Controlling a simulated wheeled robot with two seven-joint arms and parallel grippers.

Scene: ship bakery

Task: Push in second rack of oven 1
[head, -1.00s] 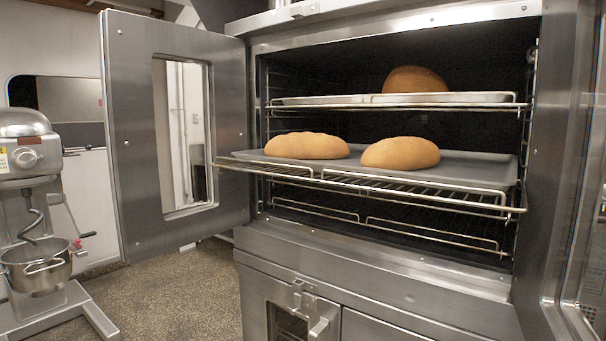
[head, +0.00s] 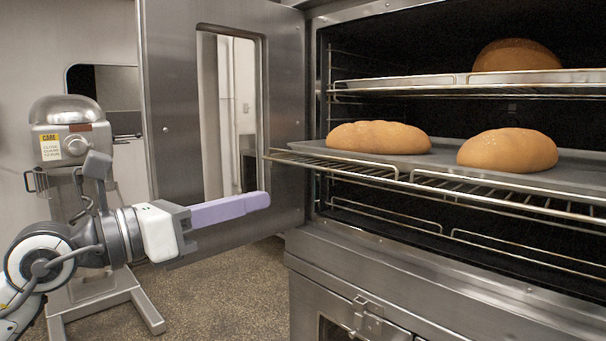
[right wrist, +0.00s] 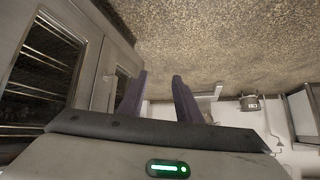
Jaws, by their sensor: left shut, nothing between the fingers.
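The second rack (head: 345,168) of the oven (head: 400,250) sticks out past the oven's front, with a grey tray (head: 442,167) on it. Two loaves, a left one (head: 378,137) and a right one (head: 508,150), lie on that tray. My left gripper (head: 266,200), with purple fingers, is shut and empty. In the picture it is left of and below the rack's left front corner, in front of the open oven door (head: 285,100), apart from the rack. My right gripper (right wrist: 159,78) shows in the right wrist view with its fingers apart and nothing between them.
An upper rack (head: 460,91) holds trays and a loaf (head: 516,55) inside the oven. The open door stands at the oven's left. A mixer (head: 75,135) stands behind my left arm. Bare floor (head: 225,295) lies left of the oven.

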